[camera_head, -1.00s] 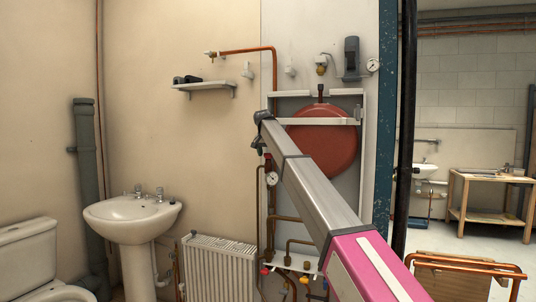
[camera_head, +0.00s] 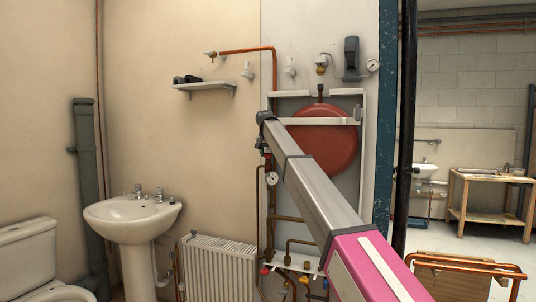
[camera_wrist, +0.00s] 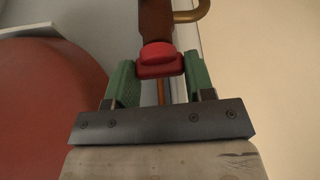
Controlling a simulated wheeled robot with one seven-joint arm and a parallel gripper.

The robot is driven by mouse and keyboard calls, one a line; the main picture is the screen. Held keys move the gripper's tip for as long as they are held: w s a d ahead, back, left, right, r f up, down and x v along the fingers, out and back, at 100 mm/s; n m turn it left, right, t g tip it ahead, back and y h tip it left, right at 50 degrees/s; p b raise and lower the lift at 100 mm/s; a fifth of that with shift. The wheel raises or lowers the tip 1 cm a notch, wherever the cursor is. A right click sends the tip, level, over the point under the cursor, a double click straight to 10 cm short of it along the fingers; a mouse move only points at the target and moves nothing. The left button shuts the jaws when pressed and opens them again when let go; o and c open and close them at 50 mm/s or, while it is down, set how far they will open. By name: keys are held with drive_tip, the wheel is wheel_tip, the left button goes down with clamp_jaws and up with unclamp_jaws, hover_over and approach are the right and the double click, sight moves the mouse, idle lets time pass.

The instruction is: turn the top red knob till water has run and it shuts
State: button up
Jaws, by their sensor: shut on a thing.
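The red knob (camera_wrist: 157,54) shows in the wrist view, on a dark reddish-brown valve body with a copper pipe. My gripper (camera_wrist: 159,68) has its two green fingers on either side of the knob and is shut on it. In the head view my gripper (camera_head: 261,144) is small and dark at the far end of my arm, beside the upright pipe on the board. The knob's details are hidden there by my wrist. I see no running water in either view.
A round red tank (camera_head: 325,145) in a white frame is close beside my gripper. A pressure gauge (camera_head: 272,178) is just below. Lower down are copper pipes (camera_head: 297,247) and a white radiator (camera_head: 217,265). A washbasin (camera_head: 133,215) stands at the left.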

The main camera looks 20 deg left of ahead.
drive_tip(key=n, duration=0.2)
drive_tip(key=n+y, duration=0.1)
drive_tip(key=n, duration=0.1)
drive_tip(key=shift+d+y, duration=0.1)
drive_tip(key=shift+y, duration=0.2)
drive_tip(key=n, duration=0.2)
drive_tip(key=n+g+y, duration=0.1)
drive_tip(key=n, duration=0.1)
drive_tip(key=shift+g, duration=0.3)
drive_tip(key=shift+n, duration=0.5)
drive_tip(key=o, duration=0.9)
drive_tip(key=shift+r, duration=0.1)
